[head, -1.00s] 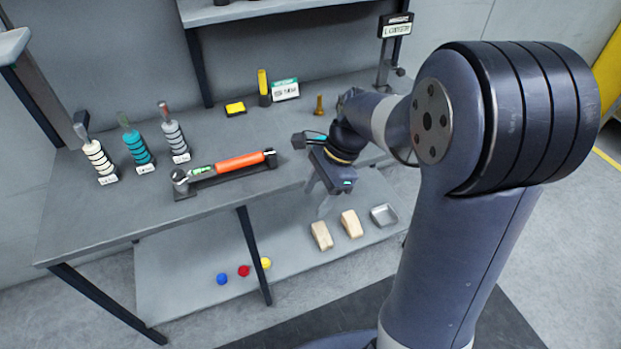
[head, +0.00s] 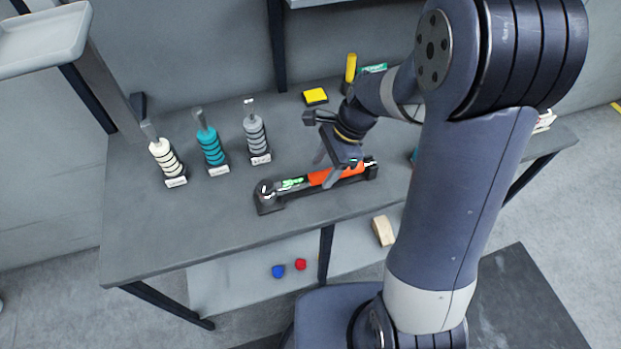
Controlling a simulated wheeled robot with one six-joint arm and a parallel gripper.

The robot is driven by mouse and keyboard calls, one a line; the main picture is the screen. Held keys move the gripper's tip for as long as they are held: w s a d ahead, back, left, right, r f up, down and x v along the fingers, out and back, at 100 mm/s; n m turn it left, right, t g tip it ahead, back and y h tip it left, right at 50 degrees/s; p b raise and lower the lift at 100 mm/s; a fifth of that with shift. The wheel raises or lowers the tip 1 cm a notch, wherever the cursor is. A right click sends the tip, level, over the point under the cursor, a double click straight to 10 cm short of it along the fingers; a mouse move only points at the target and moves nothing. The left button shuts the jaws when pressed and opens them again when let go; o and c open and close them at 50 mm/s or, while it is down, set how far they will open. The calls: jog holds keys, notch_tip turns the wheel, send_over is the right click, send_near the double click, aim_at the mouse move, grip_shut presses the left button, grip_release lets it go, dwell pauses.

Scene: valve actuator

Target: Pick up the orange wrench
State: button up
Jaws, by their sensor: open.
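The orange wrench (head: 319,178) lies on a dark holder (head: 270,208) on the grey table. It has a dark ratchet head at its left end, a green marked section, and an orange handle towards the right. My gripper (head: 325,171) is open over the orange handle, pointing down. One finger crosses in front of the handle and the other shows behind it. I cannot tell whether the fingers touch the handle. Part of the handle is hidden by the gripper.
White (head: 167,160), teal (head: 212,149) and grey (head: 256,138) ringed tools stand upright at the table's back left. A yellow block (head: 315,96) and a yellow cylinder (head: 350,68) are behind. The table's front left is clear. Blue (head: 279,271) and red (head: 301,264) balls lie on the lower shelf.

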aim_at(321, 174)
jog(key=x, duration=0.4)
jog(key=shift+f, duration=0.15)
grip_shut()
dwell(0.5)
